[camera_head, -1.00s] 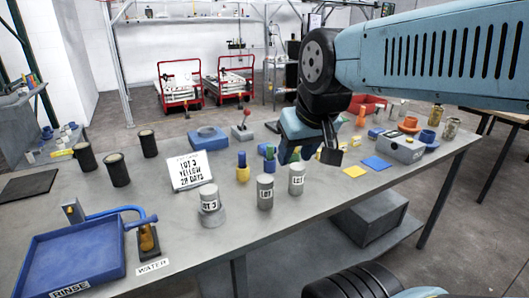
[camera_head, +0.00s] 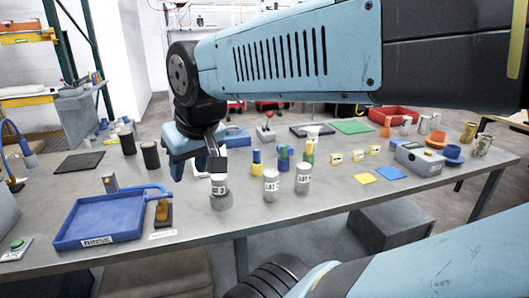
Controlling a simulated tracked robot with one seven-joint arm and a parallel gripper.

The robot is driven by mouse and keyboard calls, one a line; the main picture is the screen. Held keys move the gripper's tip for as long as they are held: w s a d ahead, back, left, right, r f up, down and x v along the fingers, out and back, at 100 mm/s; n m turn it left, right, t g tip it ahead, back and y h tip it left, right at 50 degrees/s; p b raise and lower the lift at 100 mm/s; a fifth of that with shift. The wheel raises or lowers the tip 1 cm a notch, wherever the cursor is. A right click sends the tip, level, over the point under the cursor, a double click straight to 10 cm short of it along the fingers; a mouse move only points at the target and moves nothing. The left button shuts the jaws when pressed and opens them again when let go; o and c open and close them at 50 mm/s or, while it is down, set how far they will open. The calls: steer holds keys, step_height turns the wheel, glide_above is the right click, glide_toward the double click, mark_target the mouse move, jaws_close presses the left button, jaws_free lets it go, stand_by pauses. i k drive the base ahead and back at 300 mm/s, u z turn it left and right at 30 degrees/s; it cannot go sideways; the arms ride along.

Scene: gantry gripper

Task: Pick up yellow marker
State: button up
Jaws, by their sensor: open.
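No single thing is clearly marked as the yellow marker. A flat yellow square (camera_head: 365,178) lies on the grey table beside a flat blue square (camera_head: 390,172). A small cylinder (camera_head: 257,160), blue above and yellow below, stands left of them. My gripper (camera_head: 203,165) points down at the left middle of the table, left of all these. It looks empty and open, above or just behind the grey canister labelled LOT 3 (camera_head: 219,187). The white sign behind it is mostly hidden.
Two more labelled canisters (camera_head: 271,184) stand right of LOT 3. A blue rinse tray (camera_head: 85,223) is at the front left, with dark cups (camera_head: 150,155) behind it. A grey box (camera_head: 418,158) and an orange cup stand at the right. The front centre table is clear.

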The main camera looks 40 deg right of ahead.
mark_target(309, 143)
steer(key=u, duration=0.05)
steer(key=i, duration=0.15)
steer(key=u, duration=1.65)
steer(key=k, duration=2.55)
steer(key=z, duration=0.95)
steer(key=i, duration=1.05)
